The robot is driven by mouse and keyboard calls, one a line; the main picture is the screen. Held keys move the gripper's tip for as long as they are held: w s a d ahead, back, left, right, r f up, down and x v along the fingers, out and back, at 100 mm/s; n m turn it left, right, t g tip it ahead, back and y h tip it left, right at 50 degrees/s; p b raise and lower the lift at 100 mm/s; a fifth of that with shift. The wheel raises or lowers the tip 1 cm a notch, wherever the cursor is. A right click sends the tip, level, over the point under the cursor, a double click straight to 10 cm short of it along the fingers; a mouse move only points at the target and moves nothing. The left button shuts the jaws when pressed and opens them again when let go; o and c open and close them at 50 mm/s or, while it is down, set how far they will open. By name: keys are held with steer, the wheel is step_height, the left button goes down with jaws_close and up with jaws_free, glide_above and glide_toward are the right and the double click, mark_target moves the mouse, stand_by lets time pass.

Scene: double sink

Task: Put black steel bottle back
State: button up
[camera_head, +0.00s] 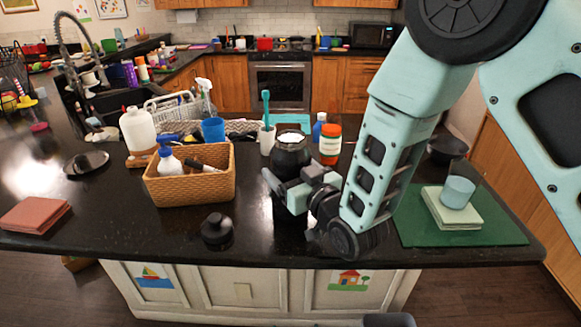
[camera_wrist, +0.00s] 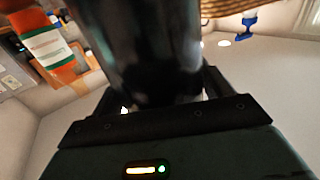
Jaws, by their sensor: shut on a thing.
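The black steel bottle (camera_head: 291,152) is upright near the middle of the island counter, with its top above my gripper. My gripper (camera_head: 287,192) is shut on the bottle's body from the near right side. In the wrist view the dark, glossy bottle (camera_wrist: 150,45) fills the space between the two fingers of my gripper (camera_wrist: 165,95). The bottle's lower part is partly hidden by my gripper, and I cannot tell whether its base touches the counter.
A wicker basket (camera_head: 190,188) with a spray bottle stands left of the bottle. An orange-and-white jar (camera_head: 330,144) is close behind on the right, and a cup with a teal brush (camera_head: 267,138) is behind. A black lid-like object (camera_head: 216,229) lies in front.

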stand_by(0.3)
steer(key=o, duration=1.6)
steer(key=shift+f, duration=0.1)
steer(key=shift+r, duration=0.25)
steer(key=v, duration=0.9)
steer(key=shift+s+r, duration=0.15)
steer(key=shift+s+d+p, duration=0.15)
steer(key=shift+p, duration=1.05)
